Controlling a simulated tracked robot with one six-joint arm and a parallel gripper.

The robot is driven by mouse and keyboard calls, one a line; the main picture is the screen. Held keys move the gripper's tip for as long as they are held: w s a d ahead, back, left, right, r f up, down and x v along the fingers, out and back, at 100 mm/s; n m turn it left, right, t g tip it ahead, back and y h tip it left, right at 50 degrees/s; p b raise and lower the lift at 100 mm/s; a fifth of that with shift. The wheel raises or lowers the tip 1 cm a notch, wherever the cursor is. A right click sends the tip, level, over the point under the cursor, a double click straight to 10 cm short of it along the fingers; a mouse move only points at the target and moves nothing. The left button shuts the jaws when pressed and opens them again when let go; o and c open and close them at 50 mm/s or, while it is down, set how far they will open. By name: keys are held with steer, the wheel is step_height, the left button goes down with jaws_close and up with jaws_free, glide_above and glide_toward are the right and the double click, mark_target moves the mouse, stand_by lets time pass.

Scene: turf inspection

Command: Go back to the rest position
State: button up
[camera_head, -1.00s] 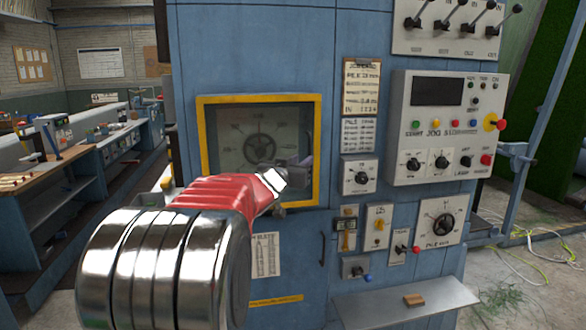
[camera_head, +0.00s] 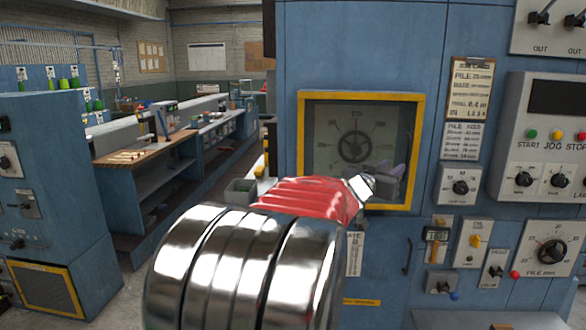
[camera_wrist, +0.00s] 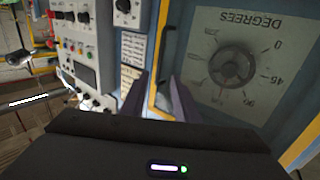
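My gripper (camera_head: 388,177) is at the end of my red and chrome arm, in front of the lower right part of the yellow-framed dial window (camera_head: 421,125) in the head view. In the wrist view my gripper (camera_wrist: 159,80) shows two dark fingers standing apart with nothing between them. The dial (camera_wrist: 231,68), marked in degrees, appears upside down to the right of the fingers. My arm is stretched forward, and part of the gripper is hidden behind my arm's end in the head view.
The blue machine (camera_head: 330,60) fills the right side, with a control panel (camera_head: 545,140), knobs and switches. Another blue cabinet (camera_head: 65,150) stands at the left. A workbench (camera_head: 135,157) runs back between them. Some floor shows between cabinet and machine.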

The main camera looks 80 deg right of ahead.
steer(key=shift+w, duration=0.15)
steer(key=w+a+n+t, duration=0.2)
steer(key=w+a, duration=0.1)
steer(key=w, duration=0.9)
steer(key=w+a+n+t, duration=0.3)
steer(key=w+a, duration=0.1)
steer(key=w, duration=0.8)
steer(key=w+a+f+n+t+y, duration=0.1)
steer(key=w+a+f+n+t, duration=0.15)
steer(key=w+a, duration=0.65)
steer(key=w+a+f+n+t+y, duration=0.2)
steer(key=w+a+n+t, duration=0.15)
steer(key=w+a, duration=0.55)
steer(key=w+a+f+n+t+y, duration=0.1)
steer(key=w+a+f+n+y, duration=0.2)
steer(key=a, duration=0.6)
steer(key=w+a+f+n+t+y, duration=0.2)
steer(key=w+a+f+n, duration=0.15)
steer(key=a, duration=0.55)
steer(key=s+a+f+n+y, duration=0.2)
steer(key=a+f, duration=0.1)
steer(key=a, duration=0.5)
steer(key=s+a+f+n+y, duration=0.2)
steer(key=a+f+y, duration=0.1)
steer(key=a, duration=0.5)
steer(key=s+a+f+n+y, duration=0.2)
steer(key=a+f+y, duration=0.1)
steer(key=a, duration=0.6)
steer(key=shift+f, duration=0.7)
